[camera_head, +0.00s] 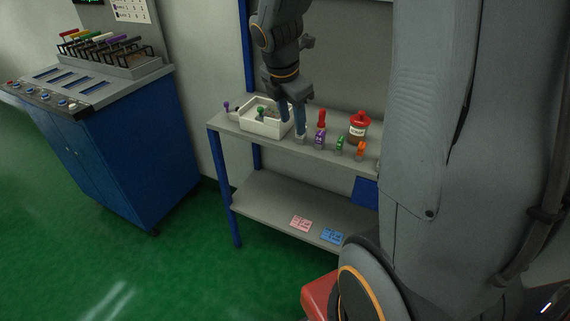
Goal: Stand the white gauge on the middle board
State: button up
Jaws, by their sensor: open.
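A small white object (300,136), which looks like the white gauge, stands on the upper grey board (225,122) of a blue-legged rack. It is small in the picture and partly covered by a finger. My gripper (293,112) points down with its jaws open, just above the white object and beside the white tray. I cannot tell whether the fingers touch the gauge or straddle it. A lower grey board (265,197), apparently the middle one, spans the rack below. No third board shows under it.
Purple (319,139), green (339,146) and orange (361,150) pieces stand right of the gauge, near a red bottle (322,118) and a red-lidded jar (357,130). The white tray (262,128) is left. Pink (300,223) and blue (332,236) cards lie on the lower board; its left is clear.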

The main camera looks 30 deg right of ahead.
jog(key=s+a+f+m+g+y, duration=0.1)
jog(key=s+a+f+m, duration=0.1)
jog(key=s+a+m, duration=0.3)
jog(key=s+a+f+m+g+y, duration=0.1)
jog(key=s+a+m, duration=0.4)
jog(key=s+m, duration=0.6)
jog(key=f+m, duration=0.1)
jog(key=m, duration=0.3)
jog(key=shift+s+a+f+m+y, duration=0.15)
jog(key=shift+a+f+m+y, duration=0.15)
jog(key=shift+a+y, duration=0.1)
jog(key=shift+d, duration=0.2)
